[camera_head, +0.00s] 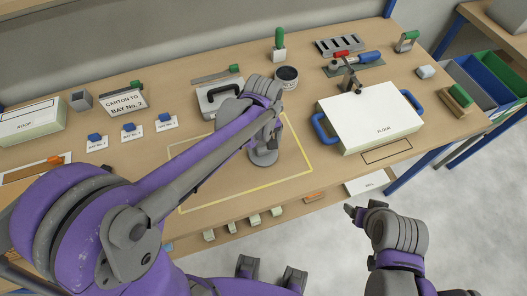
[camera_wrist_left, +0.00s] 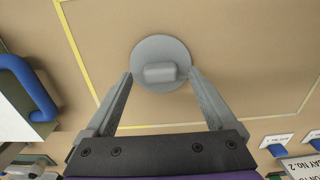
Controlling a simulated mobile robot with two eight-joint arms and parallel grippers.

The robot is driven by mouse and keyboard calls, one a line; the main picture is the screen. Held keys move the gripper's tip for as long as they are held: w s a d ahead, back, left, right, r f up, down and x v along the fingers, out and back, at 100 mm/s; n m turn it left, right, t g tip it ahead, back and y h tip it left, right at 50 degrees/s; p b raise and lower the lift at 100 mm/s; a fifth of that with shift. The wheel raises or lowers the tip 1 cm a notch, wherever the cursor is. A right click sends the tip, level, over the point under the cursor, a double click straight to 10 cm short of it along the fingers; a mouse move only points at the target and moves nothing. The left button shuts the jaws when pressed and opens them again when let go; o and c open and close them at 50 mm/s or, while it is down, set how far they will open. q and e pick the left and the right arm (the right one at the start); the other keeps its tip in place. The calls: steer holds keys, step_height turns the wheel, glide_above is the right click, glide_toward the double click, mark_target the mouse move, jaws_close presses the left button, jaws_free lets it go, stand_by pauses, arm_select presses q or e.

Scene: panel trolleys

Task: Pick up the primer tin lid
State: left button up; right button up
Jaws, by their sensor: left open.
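The primer tin lid is a flat grey disc with a raised block-shaped grip (camera_wrist_left: 160,72). In the left wrist view its round plate (camera_wrist_left: 160,47) lies on the bench inside a yellow outline. My left gripper (camera_wrist_left: 160,78) is open, with one fingertip on either side of the lid's grip and no visible hold on it. In the head view my left gripper (camera_head: 263,146) points down inside the outline and largely hides the lid. The open dark tin (camera_head: 287,77) stands behind it. My right gripper (camera_head: 356,213) is in front of the bench; its jaws are unclear.
A white FLOOR case (camera_head: 371,120) with blue handles stands right of the outline (camera_head: 301,147). A grey-handled case (camera_head: 217,97) is just behind my left arm. Labelled cards with blue pieces (camera_head: 132,131) lie to the left. The outlined area is mostly clear.

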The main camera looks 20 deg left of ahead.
arm_select(q)
steer(key=shift+f, duration=0.2)
jaws_close()
stand_by(0.3)
